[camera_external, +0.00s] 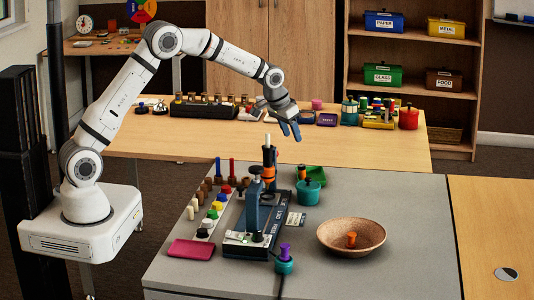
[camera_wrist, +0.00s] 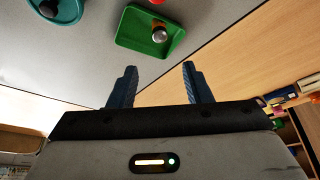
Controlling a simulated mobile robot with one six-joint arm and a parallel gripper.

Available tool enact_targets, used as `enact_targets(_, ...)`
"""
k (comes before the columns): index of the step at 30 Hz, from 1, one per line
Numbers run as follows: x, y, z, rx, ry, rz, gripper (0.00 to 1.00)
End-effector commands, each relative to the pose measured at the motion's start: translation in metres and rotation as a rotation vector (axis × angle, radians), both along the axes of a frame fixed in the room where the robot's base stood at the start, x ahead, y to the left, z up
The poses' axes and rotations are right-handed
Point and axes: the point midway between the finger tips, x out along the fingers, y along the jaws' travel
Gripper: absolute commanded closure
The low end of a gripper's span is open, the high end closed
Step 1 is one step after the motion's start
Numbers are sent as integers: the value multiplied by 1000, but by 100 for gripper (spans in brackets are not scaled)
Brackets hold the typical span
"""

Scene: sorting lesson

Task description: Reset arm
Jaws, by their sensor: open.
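My white arm reaches over the grey table from its base at the left. My gripper (camera_external: 290,130) is open and empty, raised in the air above the back part of the grey table. Its two blue fingers (camera_wrist: 156,86) stand apart in the wrist view with nothing between them. A green tray (camera_external: 318,175) lies below near the table's back edge. In the wrist view the green tray (camera_wrist: 128,38) sits beyond the fingers and holds a round metallic-topped item (camera_wrist: 160,34).
On the grey table (camera_external: 380,200) are a blue press-like device (camera_external: 255,208), a teal pot (camera_external: 308,192), a brown bowl (camera_external: 351,235) with an orange item (camera_external: 351,240), a magenta tray (camera_external: 192,249) and several colored pegs. A wooden table behind carries many items. The grey table's right side is mostly clear.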

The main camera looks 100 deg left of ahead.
Motion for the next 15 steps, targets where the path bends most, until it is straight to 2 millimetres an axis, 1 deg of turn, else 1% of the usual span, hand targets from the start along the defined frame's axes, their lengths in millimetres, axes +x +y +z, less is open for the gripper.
enact_targets(11, 0, 0, 0, 0, 0, 0, 55)
enact_targets(14, 1, -9, 6, -1, 1, -11, 55)
enact_targets(15, 2, -18, 11, -1, 1, -24, 55)
